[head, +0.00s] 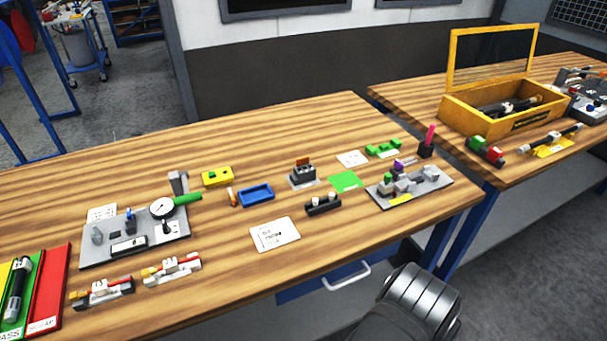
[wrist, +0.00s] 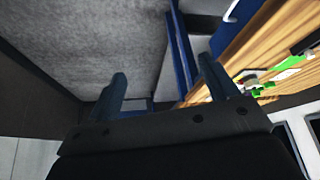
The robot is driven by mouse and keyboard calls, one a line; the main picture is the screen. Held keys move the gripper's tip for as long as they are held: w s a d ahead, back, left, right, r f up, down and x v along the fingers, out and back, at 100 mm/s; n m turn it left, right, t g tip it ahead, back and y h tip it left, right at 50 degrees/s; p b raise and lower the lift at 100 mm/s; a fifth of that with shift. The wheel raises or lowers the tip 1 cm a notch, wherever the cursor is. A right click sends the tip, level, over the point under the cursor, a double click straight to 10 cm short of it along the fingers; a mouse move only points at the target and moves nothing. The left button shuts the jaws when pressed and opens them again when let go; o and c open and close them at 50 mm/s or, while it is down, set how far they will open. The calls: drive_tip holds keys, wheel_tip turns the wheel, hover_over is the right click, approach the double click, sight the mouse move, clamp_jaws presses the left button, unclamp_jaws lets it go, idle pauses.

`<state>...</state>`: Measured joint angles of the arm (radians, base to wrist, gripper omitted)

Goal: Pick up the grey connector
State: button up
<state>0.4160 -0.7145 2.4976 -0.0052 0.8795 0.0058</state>
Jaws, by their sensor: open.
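I cannot single out the grey connector with certainty. In the head view, a grey block with an orange-brown top (head: 303,175) stands near the middle of the wooden table. Several small grey pieces (head: 402,184) sit on a grey plate (head: 441,180) at the right end, among purple and yellow parts. My gripper (wrist: 160,78) shows in the wrist view with its two fingers wide apart and nothing between them. It is off the table's edge, over the floor. In the head view only part of my arm shows at the bottom, and the fingers are out of sight.
A blue tray (head: 268,189), a black holder (head: 323,205), a white card (head: 274,235) and a green square (head: 346,181) lie mid-table. A dial gauge fixture (head: 163,208) stands left. A yellow open-lidded box (head: 471,116) is on the second table. The front middle is clear.

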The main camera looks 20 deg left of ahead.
drive_tip(key=w+d+r+n+g+h, duration=0.2)
drive_tip(key=w+d+r+n, duration=0.2)
drive_tip(key=w+d+n, duration=0.75)
drive_tip(key=w+a+r+n+y, duration=0.1)
drive_tip(key=w+a+r+y, duration=0.2)
drive_tip(key=w+a, duration=1)
drive_tip(key=n+y, duration=0.1)
drive_tip(key=y, duration=0.3)
hover_over(306, 170)
drive_tip(key=s+d, duration=0.1)
drive_tip(key=d, duration=0.1)
wheel_tip(306, 170, down, 8)
drive_tip(key=shift+s+a+x, duration=0.1)
drive_tip(key=shift+s+x, duration=0.05)
drive_tip(key=shift+x, duration=1.4)
drive_tip(key=shift+s+a+x, duration=0.1)
drive_tip(key=shift+s+x, duration=0.1)
drive_tip(key=shift+x, duration=1.35)
drive_tip(key=c, duration=1)
